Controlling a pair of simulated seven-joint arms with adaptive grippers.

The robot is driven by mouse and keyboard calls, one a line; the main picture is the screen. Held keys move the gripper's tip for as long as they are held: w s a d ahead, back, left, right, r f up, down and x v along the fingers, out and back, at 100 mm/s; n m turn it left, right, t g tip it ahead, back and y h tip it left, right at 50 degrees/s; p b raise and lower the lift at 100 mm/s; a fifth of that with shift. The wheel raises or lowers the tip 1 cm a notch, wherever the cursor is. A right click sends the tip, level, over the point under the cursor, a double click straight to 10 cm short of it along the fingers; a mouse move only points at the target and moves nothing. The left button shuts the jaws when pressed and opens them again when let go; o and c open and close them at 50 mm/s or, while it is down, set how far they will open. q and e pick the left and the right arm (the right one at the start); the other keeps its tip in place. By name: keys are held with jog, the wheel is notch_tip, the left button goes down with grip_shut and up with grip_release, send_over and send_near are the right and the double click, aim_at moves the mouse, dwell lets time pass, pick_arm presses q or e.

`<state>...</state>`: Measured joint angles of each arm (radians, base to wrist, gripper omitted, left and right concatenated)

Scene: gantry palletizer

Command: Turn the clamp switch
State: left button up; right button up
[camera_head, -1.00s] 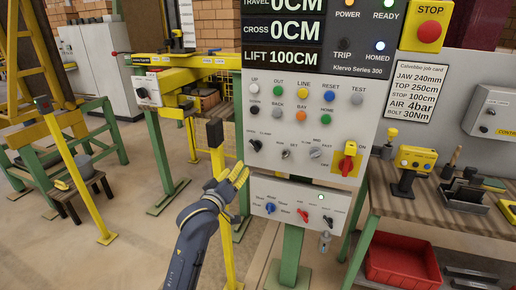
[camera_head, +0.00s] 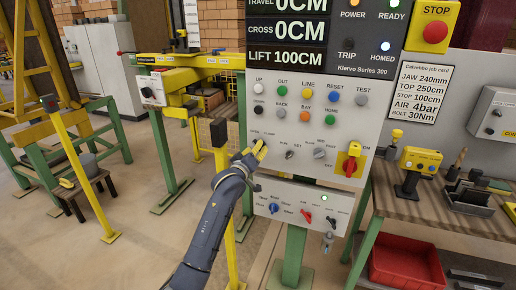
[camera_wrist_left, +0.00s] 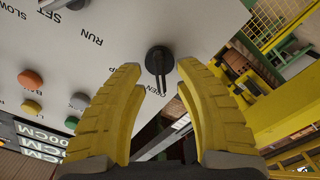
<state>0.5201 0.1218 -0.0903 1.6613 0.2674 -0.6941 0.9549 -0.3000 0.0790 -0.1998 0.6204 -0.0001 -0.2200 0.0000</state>
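The clamp switch is a black rotary knob (camera_wrist_left: 158,60) on the pale control panel (camera_head: 345,105). In the left wrist view, the word OPEN is printed beside it, upside down. In the head view, my left gripper (camera_head: 258,150) covers the knob at the panel's left edge, with part of the CLAMP label showing above. My left gripper's two yellow fingers (camera_wrist_left: 160,70) are open. Their tips stand on either side of the knob, with gaps visible between them and it. My right gripper is in neither view.
A RUN/SET knob (camera_head: 289,155) and a speed knob (camera_head: 319,154) sit to the right of the clamp switch. A red switch on a yellow plate (camera_head: 350,165) and the STOP button (camera_head: 435,32) are further right. A lower switch box (camera_head: 300,208) hangs below.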

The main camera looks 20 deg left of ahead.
pick_arm(q)
jog(key=shift+w+d, duration=0.1)
jog(key=shift+w, duration=1.05)
jog(key=shift+c, duration=0.4)
grip_shut()
